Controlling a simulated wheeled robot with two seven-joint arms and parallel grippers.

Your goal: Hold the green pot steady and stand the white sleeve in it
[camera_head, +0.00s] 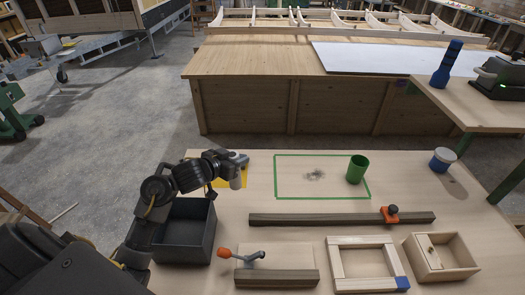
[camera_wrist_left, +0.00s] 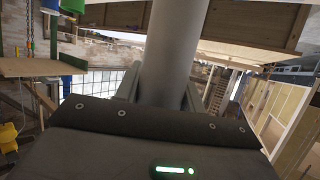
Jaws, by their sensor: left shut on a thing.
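The green pot (camera_head: 357,170) stands upright on the worktable, at the right end of a green tape rectangle (camera_head: 279,198). My left gripper (camera_head: 236,167) is shut on the white sleeve (camera_head: 236,182), to the left of the tape rectangle and well apart from the pot. In the left wrist view the sleeve (camera_wrist_left: 174,45) is a smooth pale grey tube between the two fingers. Its end near the palm is hidden there. The pot's inside is mostly in shadow. My right gripper is not in view.
A yellow patch (camera_head: 242,158) lies by the left gripper. A dark bin (camera_head: 213,235) stands at the left. A wood bar (camera_head: 320,219) with an orange clamp (camera_head: 391,214) lies in front of the pot. A white tub with blue (camera_head: 442,160) stands at right. The rectangle's middle holds only a grey smudge.

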